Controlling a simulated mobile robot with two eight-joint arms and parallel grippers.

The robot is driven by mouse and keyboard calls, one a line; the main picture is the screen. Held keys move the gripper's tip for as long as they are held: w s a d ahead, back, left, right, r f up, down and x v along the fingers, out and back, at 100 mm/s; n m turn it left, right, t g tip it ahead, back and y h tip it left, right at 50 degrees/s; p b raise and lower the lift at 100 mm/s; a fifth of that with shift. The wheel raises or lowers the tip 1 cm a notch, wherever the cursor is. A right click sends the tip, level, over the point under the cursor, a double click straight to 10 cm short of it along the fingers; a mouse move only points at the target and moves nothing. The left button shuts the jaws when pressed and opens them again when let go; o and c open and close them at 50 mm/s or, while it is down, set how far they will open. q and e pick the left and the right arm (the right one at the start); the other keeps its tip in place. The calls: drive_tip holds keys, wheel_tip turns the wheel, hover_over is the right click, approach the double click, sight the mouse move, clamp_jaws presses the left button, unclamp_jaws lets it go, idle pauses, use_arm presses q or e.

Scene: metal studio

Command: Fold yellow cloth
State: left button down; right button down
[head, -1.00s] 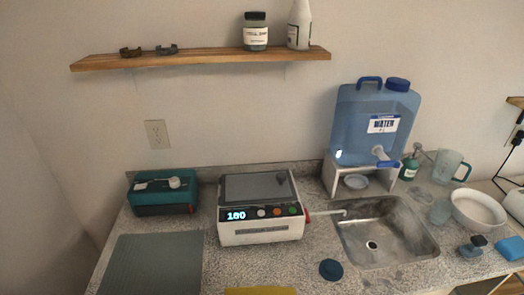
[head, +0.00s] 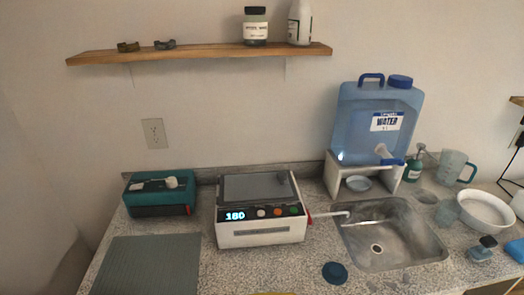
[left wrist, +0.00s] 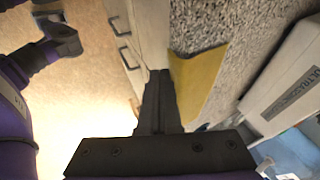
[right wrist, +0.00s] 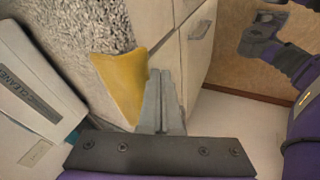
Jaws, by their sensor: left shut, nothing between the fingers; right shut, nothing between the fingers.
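The yellow cloth (head: 272,293) shows only as a thin sliver at the bottom edge of the head view. In the left wrist view the cloth (left wrist: 200,82) lies along the counter's front edge, by the cabinet front. It also shows in the right wrist view (right wrist: 120,82). My left gripper (left wrist: 160,74) is shut and empty, close beside the cloth. My right gripper (right wrist: 161,74) is shut and empty, close beside the cloth's edge. Whether either fingertip touches the cloth I cannot tell. Neither gripper is in the head view.
On the speckled counter (head: 280,272) stand a white device (head: 260,233) with a lit display, a teal box (head: 160,208) and a grey mat (head: 150,265). A sink (head: 390,235), a blue round lid (head: 335,272) and a water jug (head: 375,130) are to the right.

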drive_tip(key=shift+f, duration=0.1)
idle(0.3)
drive_tip(key=shift+f, duration=0.3)
